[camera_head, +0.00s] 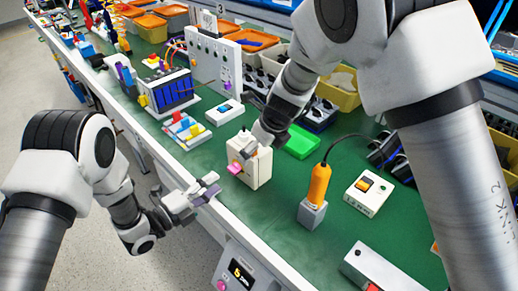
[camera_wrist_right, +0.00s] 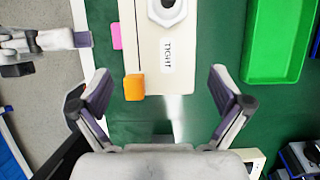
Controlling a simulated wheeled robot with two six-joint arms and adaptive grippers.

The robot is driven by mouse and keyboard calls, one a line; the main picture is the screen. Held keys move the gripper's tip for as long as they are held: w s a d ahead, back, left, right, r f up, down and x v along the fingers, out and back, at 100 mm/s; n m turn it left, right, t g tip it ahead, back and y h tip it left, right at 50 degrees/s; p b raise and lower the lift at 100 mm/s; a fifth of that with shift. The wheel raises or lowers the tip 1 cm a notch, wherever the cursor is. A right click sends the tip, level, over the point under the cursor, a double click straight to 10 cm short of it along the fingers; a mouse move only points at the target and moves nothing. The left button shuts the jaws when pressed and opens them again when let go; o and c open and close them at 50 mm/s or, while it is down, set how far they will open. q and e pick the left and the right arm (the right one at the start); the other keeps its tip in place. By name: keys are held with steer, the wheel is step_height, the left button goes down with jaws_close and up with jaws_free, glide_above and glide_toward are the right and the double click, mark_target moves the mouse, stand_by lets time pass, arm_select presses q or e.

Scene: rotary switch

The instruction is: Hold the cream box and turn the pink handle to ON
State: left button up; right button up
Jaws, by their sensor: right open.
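The cream box (camera_head: 257,170) stands upright near the front edge of the green table. The pink handle (camera_head: 234,168) sticks out from its side facing my left gripper; it also shows in the right wrist view (camera_wrist_right: 116,36). An orange piece (camera_wrist_right: 134,87) sits at the box's edge. My right gripper (camera_wrist_right: 163,90) is open above the box, its fingers spread on either side of the box's near end, not visibly touching it. In the head view my right wrist partly hides the box top. My left gripper (camera_head: 207,188) looks open, beside the table edge, apart from the handle.
An orange-handled tool in a grey block (camera_head: 313,212) and a white switch box (camera_head: 368,193) stand right of the box. A green tray (camera_head: 302,142) lies behind. Green table in front is clear.

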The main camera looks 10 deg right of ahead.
steer(key=v, duration=1.2)
